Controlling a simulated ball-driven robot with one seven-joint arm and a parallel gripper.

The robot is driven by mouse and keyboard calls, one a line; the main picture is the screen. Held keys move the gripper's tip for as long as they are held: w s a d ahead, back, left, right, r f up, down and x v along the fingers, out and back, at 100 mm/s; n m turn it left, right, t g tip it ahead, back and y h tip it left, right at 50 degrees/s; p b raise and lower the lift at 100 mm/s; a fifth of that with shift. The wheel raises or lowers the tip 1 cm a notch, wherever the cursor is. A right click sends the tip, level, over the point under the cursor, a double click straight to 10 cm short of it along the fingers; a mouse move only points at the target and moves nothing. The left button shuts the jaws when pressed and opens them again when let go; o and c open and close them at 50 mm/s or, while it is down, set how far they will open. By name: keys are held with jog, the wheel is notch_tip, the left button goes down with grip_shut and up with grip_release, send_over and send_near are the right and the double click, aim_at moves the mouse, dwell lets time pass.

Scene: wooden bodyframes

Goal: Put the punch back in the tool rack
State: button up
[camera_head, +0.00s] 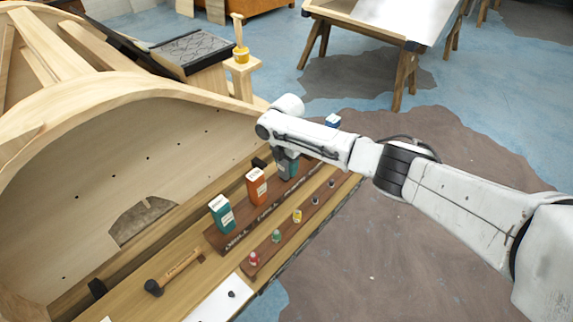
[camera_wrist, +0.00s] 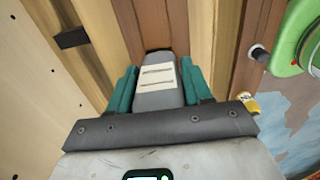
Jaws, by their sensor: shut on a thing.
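My gripper (camera_head: 287,165) is over the far part of the long wooden tool rack (camera_head: 240,243) on the bench. In the wrist view, its two teal fingers (camera_wrist: 157,85) are shut on a grey block with a white label (camera_wrist: 157,78). This block is the likely punch, but I cannot read its label. In the head view it is mostly hidden beneath my wrist. I cannot tell whether its lower end touches the rack. A teal box (camera_head: 221,214) and an orange box (camera_head: 257,187) stand upright in the rack, nearer than my gripper.
A front strip holds several small coloured pieces, including red (camera_head: 254,258) and yellow (camera_head: 297,216) ones. A blue-topped item (camera_head: 332,120) stands beyond my wrist. A mallet (camera_head: 172,273) lies on the near bench. A curved wooden frame (camera_head: 170,125) rises on the left.

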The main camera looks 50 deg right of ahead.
jog(key=shift+f, duration=0.3)
jog(key=o, duration=1.3)
jog(key=shift+c, duration=0.2)
jog(key=shift+r+p, duration=0.35)
jog(key=shift+r, duration=0.25)
notch_tip(320, 180, up, 12)
jog(key=shift+f+b, duration=0.2)
jog(key=shift+b, duration=0.25)
